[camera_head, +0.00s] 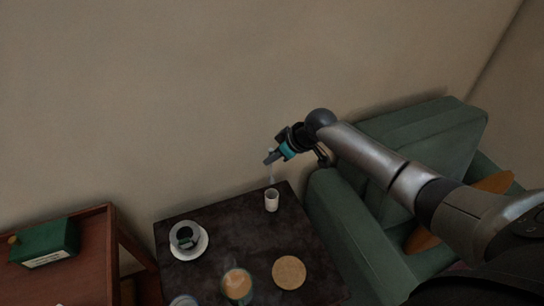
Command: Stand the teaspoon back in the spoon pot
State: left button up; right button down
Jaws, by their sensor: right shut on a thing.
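The spoon pot (272,201) is a small white cup standing upright near the back right corner of the dark table (228,228). My right gripper (271,159) comes in from the right and is above the pot. It is shut on the teaspoon (271,177), a thin pale shape that hangs down from the fingers towards the pot's mouth. The spoon is small and faint, so I cannot tell whether its lower end is inside the rim or just above it. My left gripper does not show.
A cup on a white saucer (204,245), a glass of brown drink (237,285) and a round tan coaster (289,272) are on the table. A green armchair (340,212) stands at the right. A reddish wooden table (92,250) holds a green box (45,243) at the left.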

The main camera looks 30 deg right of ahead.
aim_at(273, 179)
jog(key=shift+f+b, duration=1.75)
jog(key=shift+f, duration=0.15)
jog(key=shift+f+b, duration=0.25)
jog(key=shift+b, duration=0.05)
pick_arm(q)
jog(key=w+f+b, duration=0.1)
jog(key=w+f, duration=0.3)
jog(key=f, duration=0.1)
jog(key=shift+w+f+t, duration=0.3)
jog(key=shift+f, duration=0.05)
pick_arm(e)
jog(key=shift+f, duration=2.85)
jog(key=c, duration=0.8)
grip_release()
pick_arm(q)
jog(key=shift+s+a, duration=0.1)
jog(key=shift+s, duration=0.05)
pick_arm(e)
jog(key=shift+o, duration=0.2)
